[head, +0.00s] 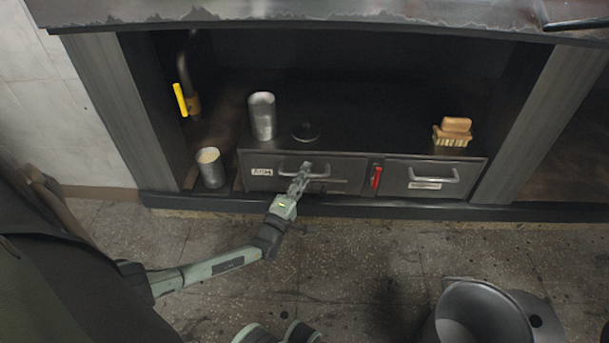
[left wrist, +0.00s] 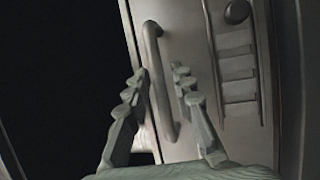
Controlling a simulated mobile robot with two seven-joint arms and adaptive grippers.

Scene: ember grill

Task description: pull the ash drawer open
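The ash drawer (head: 345,186) is the left of two dark metal drawers under the grill and carries a white "ASH" label. Its front looks flush with the drawer beside it. My left gripper (head: 305,168) reaches its bar handle (head: 322,174) from the front. In the left wrist view the handle (left wrist: 157,85) runs between the two fingertips of the gripper (left wrist: 161,72). The fingers are apart, one on each side of the bar, and do not look closed on it. Contact is hard to tell.
A second drawer (head: 424,178) with its own handle is to the right, past a red latch-like part (head: 376,177). Cans (head: 262,116) (head: 210,167), and a brush (head: 453,132) stand around. A metal bucket (head: 480,315) is on the floor at lower right. The floor before the drawer is clear except for my arm.

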